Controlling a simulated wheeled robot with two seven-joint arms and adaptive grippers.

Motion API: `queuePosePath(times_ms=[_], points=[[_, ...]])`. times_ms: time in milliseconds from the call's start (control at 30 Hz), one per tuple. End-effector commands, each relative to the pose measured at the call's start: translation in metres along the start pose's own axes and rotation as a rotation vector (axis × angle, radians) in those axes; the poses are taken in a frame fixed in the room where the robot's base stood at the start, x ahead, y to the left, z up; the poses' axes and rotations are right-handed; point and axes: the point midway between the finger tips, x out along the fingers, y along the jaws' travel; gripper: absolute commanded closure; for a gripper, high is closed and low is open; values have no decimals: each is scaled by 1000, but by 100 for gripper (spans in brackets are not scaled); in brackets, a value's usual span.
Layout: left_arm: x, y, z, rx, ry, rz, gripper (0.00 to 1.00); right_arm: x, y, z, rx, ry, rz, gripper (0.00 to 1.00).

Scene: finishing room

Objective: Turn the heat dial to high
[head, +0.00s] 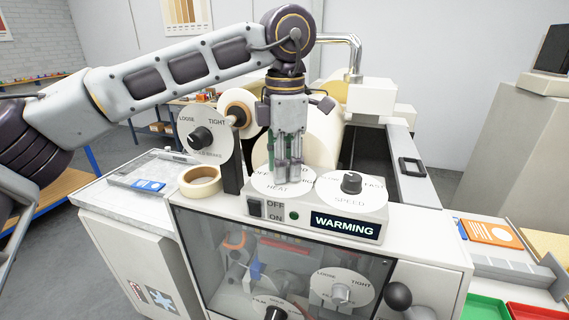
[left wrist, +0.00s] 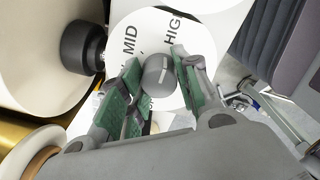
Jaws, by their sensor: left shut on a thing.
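The heat dial's white plate (head: 262,184) lies on top of the machine's control box, left of the speed dial (head: 351,183). My left gripper (head: 285,172) reaches down from above and hides the heat knob in the head view. In the left wrist view the dark grey heat knob (left wrist: 158,76) sits between the green-padded fingers of my left gripper (left wrist: 153,82), which are shut on it. The words MID and HIGH show on the plate beyond it. A pale line shows on the knob; I cannot tell which word it points at. My right gripper is not in view.
The display (head: 345,226) reads WARMING, beside a green lamp (head: 294,216) and an off/on switch (head: 256,208). The brake dial (head: 201,137) stands at the left. A tape roll (head: 200,181) lies near my gripper. Red and green trays (head: 487,310) are at the lower right.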

Motion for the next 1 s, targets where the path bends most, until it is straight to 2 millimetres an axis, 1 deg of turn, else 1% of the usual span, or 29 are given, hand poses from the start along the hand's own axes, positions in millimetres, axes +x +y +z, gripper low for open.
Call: queuePosePath(times_ms=[300,333,500,833,1000], points=[[0,0,0,3,1,0,92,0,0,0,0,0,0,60],[0,0,0,3,1,0,67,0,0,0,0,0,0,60],[0,0,0,2,0,0,46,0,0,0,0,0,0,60],[0,0,0,2,0,0,46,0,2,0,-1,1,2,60],[-6,0,0,1,-1,1,46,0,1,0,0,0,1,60]])
